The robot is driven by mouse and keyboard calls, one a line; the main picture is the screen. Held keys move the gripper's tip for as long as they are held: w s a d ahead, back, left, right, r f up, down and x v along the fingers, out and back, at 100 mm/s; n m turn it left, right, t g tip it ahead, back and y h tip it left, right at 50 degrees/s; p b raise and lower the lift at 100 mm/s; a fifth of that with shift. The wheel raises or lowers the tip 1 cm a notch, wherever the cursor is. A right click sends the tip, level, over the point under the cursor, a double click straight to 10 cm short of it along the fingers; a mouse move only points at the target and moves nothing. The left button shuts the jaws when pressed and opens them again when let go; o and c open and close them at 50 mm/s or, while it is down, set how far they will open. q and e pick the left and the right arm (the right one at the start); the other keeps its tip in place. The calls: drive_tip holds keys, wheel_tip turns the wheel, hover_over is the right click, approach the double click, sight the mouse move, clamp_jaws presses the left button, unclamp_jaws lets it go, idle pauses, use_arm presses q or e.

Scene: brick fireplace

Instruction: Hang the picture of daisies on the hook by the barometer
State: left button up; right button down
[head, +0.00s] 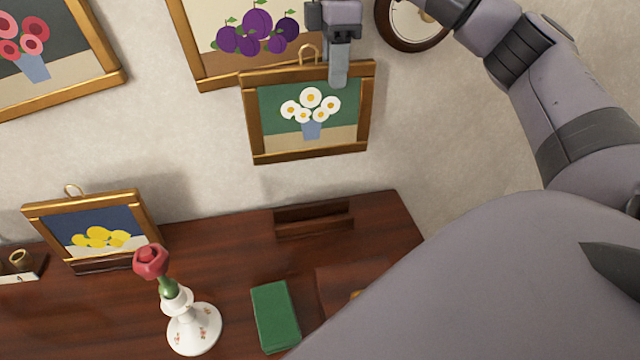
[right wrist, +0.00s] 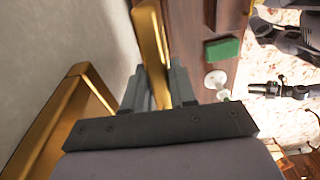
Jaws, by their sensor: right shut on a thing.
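The picture of daisies (head: 312,110), white flowers in a blue vase on green, has a gold frame with a brass loop on top. My right gripper (head: 338,75) is shut on its top rail, right of the loop. The picture is held above the desk, slightly tilted, overlapping the plum picture's lower edge. Its gold frame edge (right wrist: 150,40) shows between the fingers in the right wrist view. The round barometer (head: 410,28) is at the top, partly cut off and covered by my right arm. No hook is visible. My left gripper (right wrist: 268,90) appears small in the right wrist view, jaws unclear.
The plum picture (head: 215,45) and a pink-flower picture (head: 65,98) hang on the wall. A lemon picture (head: 95,236) leans on the wooden desk (head: 230,245), near a white vase (head: 194,328) with a rose and a green book (head: 274,316). An empty wooden stand (head: 313,220) is at the desk's back.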

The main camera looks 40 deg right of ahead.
drive_tip(key=b, duration=0.4)
hover_over(333, 142)
drive_tip(key=f, duration=0.9)
drive_tip(key=shift+w+d, duration=0.25)
wheel_tip(333, 142, down, 6)
drive_tip(key=shift+r+p, duration=0.2)
drive_tip(key=shift+p, duration=0.15)
wheel_tip(333, 142, down, 4)
drive_tip(key=shift+f+p, duration=0.1)
drive_tip(key=shift+p, duration=0.35)
drive_tip(key=shift+f, duration=0.25)
drive_tip(key=c, duration=0.9)
unclamp_jaws()
